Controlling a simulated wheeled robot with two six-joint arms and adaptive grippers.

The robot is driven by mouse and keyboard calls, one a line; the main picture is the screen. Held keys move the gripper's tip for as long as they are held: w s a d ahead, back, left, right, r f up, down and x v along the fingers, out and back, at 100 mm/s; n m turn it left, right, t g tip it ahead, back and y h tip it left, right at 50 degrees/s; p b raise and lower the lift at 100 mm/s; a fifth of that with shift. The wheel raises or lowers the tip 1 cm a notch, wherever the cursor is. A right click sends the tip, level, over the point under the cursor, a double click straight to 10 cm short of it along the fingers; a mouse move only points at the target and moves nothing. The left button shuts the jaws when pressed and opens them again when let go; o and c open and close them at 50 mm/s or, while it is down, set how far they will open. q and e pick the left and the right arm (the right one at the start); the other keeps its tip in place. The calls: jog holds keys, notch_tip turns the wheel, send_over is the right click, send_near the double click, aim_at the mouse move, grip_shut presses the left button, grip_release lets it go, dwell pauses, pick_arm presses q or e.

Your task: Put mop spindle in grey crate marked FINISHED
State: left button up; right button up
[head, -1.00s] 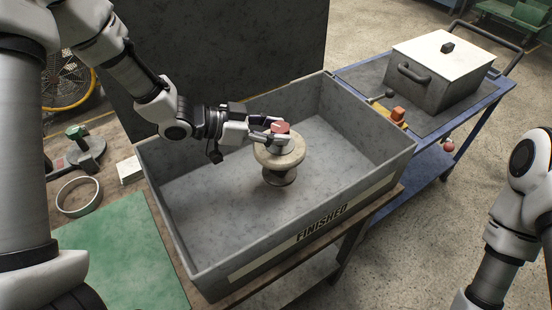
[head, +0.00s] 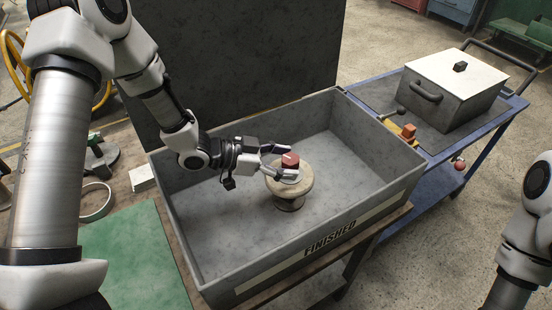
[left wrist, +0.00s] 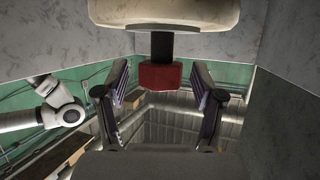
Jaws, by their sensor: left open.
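The mop spindle (head: 289,184) stands upright in the grey crate marked FINISHED (head: 330,243), on the crate floor. It has a round cream disc, a darker foot and a red top knob. My left gripper (head: 280,162) is open with its fingers on either side of the red knob. In the left wrist view, the red knob (left wrist: 160,76) sits between the spread fingers, with a gap on both sides, and the pale disc (left wrist: 165,12) is beyond it. Of my right arm only links show at the right edge of the head view; its gripper is out of frame.
A blue cart (head: 440,150) at the right carries a lidded metal box (head: 455,90) and small tools. A green mat (head: 135,255), a ring (head: 97,203) and a white block (head: 142,178) lie left of the crate. A dark panel stands behind it.

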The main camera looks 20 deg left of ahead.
pick_arm(q)
jog(key=shift+s+a+r, duration=0.15)
jog(key=shift+a+r, duration=0.05)
jog(key=shift+a, duration=0.2)
jog(key=p+v, duration=0.2)
jog(key=v, duration=0.9)
jog(key=shift+s, duration=0.15)
jog(key=shift+d, duration=0.1)
